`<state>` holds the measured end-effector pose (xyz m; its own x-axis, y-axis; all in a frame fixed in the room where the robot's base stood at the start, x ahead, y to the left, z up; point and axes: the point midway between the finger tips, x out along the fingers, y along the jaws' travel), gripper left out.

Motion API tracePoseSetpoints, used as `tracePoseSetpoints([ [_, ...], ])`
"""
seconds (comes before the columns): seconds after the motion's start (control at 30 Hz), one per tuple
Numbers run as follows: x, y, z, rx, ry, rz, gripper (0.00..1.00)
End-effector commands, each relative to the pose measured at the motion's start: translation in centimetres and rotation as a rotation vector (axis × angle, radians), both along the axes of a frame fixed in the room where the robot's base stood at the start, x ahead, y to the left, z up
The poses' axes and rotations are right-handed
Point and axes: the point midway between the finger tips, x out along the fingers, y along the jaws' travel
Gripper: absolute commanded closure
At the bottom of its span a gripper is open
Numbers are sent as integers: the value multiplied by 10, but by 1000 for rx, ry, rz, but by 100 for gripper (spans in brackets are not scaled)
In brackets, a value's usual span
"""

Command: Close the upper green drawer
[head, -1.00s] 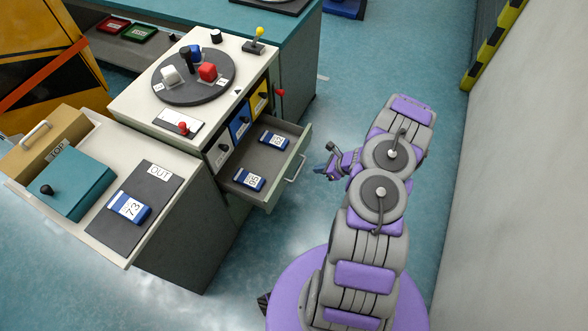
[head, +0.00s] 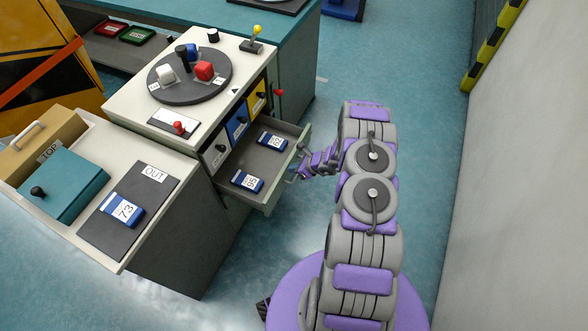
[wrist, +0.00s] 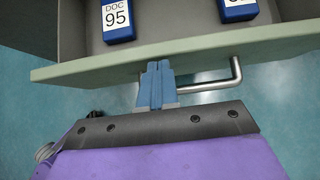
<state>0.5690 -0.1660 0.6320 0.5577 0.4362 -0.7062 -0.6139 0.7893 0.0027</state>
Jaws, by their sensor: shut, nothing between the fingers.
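The upper green drawer (head: 295,165) stands pulled out of the white-topped cabinet, its front facing my arm. Its pale green front edge (wrist: 100,65) and metal handle (wrist: 236,78) show in the wrist view. Inside it lie two blue blocks with white labels, one marked DOC 95 (wrist: 117,18) and another (head: 272,139). My gripper (head: 302,170) is at the drawer front, beside the handle. In the wrist view my gripper's blue fingers (wrist: 157,75) are together and empty, at the front's edge; I cannot tell whether they touch it.
The cabinet top carries a dark turntable (head: 190,88) with coloured blocks, a red-knobbed lever (head: 180,127) and a yellow-knobbed lever (head: 257,32). A lower counter at left holds a teal box (head: 65,188) and the OUT mat (head: 150,190). A wall (head: 520,180) is at right.

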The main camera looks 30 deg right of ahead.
Motion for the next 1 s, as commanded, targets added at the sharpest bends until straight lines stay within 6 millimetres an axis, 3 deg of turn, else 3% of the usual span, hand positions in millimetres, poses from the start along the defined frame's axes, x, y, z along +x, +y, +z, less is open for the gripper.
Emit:
tracePoseSetpoints([
  [0.47, 6, 6, 0, 3, 2, 4, 100],
  [1.0, 80, 64, 0, -2, -4, 6, 100],
])
